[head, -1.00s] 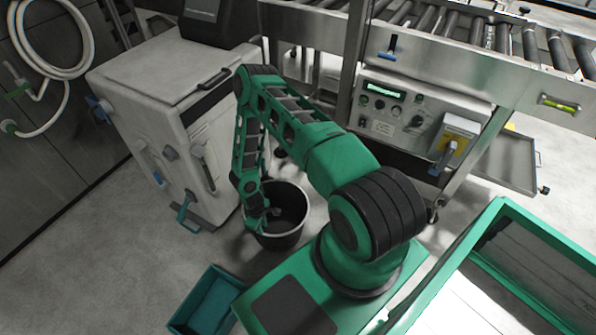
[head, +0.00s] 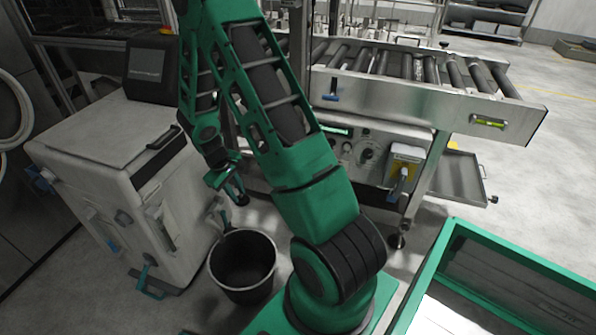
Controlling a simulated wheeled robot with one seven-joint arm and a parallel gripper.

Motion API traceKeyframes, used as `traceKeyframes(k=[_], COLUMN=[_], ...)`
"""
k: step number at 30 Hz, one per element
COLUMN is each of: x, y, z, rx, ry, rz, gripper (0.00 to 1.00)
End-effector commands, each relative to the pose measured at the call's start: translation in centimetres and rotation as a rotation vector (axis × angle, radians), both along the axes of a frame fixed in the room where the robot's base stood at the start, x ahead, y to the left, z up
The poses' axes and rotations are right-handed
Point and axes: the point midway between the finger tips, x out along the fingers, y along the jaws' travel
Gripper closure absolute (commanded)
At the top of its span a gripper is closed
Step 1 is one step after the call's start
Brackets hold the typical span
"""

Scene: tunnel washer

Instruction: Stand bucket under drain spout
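The dark bucket (head: 243,268) stands upright on the floor, in front of and to the right of the white cabinet (head: 165,215). Its open mouth shows and looks empty.
A roller conveyor (head: 430,102) with a control panel beneath crosses behind my arm. A green-rimmed bin (head: 443,262) stands at the lower right.

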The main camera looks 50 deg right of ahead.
Motion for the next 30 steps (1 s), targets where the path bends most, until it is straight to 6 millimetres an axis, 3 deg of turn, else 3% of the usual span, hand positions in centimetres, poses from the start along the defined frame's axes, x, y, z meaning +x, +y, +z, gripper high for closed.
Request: traceKeyframes(k=[1, 6, 15, 24, 30], x=[-0.5, -3.6, -10.9, -19.6, -25.3], y=[-0.5, -1.5, -1.8, -0.3, 1.5], z=[2.4, 8.8, 18.2, 24.8, 27.3], rx=[-0.005, -0.006, 0.022, 0.091, 0.156], ry=[-0.011, -0.022, -0.045, -0.071, -0.084], rz=[-0.028, -0.129, -0.314, -0.489, -0.59], gripper=[0.78, 0.78, 0.78, 0.78, 0.78])
